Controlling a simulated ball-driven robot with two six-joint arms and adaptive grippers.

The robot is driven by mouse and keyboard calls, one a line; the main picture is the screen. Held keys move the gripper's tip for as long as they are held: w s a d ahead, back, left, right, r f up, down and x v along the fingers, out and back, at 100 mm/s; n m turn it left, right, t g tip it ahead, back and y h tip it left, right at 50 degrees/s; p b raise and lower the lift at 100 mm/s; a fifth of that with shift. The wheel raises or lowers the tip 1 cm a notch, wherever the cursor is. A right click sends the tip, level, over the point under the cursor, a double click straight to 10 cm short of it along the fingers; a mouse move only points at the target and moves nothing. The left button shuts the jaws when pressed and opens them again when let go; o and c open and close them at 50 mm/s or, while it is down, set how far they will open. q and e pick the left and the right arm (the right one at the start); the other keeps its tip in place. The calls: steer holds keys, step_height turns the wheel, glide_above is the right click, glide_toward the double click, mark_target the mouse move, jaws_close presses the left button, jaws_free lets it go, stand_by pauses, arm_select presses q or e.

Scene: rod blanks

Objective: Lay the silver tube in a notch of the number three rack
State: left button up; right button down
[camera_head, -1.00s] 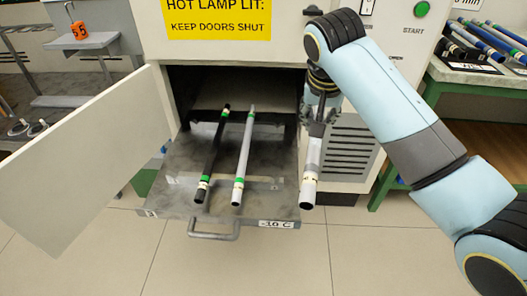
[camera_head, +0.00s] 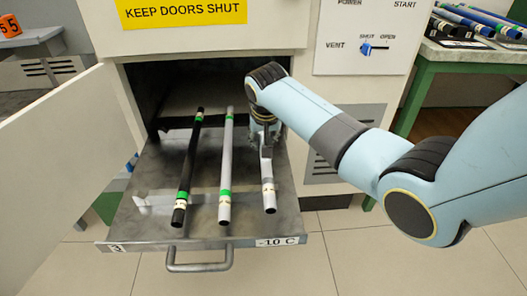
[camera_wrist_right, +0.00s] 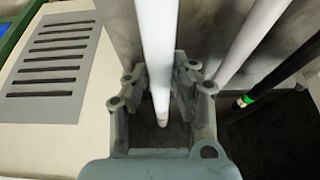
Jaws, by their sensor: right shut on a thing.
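The tube is over the right part of the pulled-out grey rack (camera_head: 215,245), whose front edge carries a 3 label at the left. It points along the rack, roughly in line with the two tubes there. I cannot tell whether it touches the rack or a notch. In the right wrist view the held tube (camera_wrist_right: 157,45) runs between the fingers (camera_wrist_right: 160,95). My left gripper is not in view.
A black tube (camera_head: 189,165) and another silver tube (camera_head: 226,165), both green-banded, lie on the rack left of the held one. An open door (camera_head: 55,150) stands at the left. The rack has a front handle (camera_head: 200,266). A green bench (camera_head: 440,62) with more tubes stands at the right.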

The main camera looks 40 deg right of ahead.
step_height(320, 180, down, 3)
steer(key=shift+f+b, duration=0.15)
steer(key=shift+b, duration=0.45)
steer(key=c, duration=1.5)
jaws_free()
steer(key=shift+c, duration=0.2)
steer(key=o, duration=0.4)
steer(key=shift+o, duration=0.2)
steer(key=shift+r, duration=0.25)
steer(key=p+v, duration=0.5)
steer(key=v, duration=0.7)
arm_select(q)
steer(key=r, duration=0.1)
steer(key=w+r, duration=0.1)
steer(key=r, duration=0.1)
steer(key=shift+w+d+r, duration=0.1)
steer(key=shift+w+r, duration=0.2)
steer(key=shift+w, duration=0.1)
